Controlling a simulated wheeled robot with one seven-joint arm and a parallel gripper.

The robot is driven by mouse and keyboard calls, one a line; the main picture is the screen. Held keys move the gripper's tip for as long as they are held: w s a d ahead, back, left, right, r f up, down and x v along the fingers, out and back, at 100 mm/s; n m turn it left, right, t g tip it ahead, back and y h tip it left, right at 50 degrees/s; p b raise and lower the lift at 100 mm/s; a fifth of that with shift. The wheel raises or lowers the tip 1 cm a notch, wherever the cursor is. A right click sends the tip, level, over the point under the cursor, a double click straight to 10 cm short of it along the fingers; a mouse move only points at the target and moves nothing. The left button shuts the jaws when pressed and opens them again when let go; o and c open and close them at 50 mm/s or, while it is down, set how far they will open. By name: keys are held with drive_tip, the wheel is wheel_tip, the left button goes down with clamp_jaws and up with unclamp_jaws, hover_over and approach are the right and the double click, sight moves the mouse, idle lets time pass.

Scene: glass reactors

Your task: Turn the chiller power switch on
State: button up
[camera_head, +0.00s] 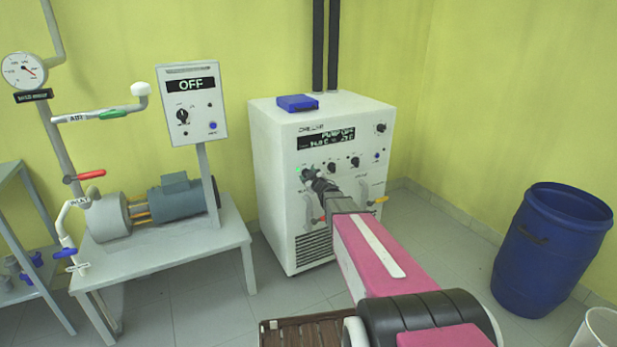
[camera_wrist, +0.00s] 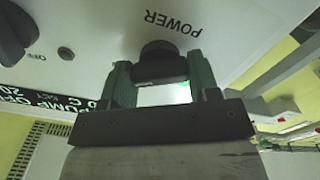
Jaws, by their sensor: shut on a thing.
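The chiller (camera_head: 275,150) is a white cabinet against the yellow wall. Its display (camera_head: 326,138) is lit with green text that appears to read PUMP OFF above temperature figures. The power switch is a round black knob (camera_wrist: 160,58) beside the upside-down POWER label in the wrist view; in the head view it is at the left of the panel (camera_head: 307,174). My gripper (camera_head: 318,184) reaches the panel there. In the wrist view its two fingers (camera_wrist: 160,70) are shut on the knob from both sides. A green glow shows near the knob; the knob's pointer is hidden.
More knobs (camera_head: 355,162) sit right of the switch, and valve handles (camera_head: 381,199) are below. A blue box (camera_head: 297,102) lies on top. A pump table (camera_head: 190,245) with an OFF control box (camera_head: 192,100) stands left, a blue barrel (camera_head: 550,250) right. Floor between chiller and barrel is clear.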

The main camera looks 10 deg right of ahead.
drive_tip(key=o, duration=0.9)
drive_tip(key=v, duration=1)
drive_tip(key=shift+s+d, duration=0.15)
drive_tip(key=shift+s, duration=0.25)
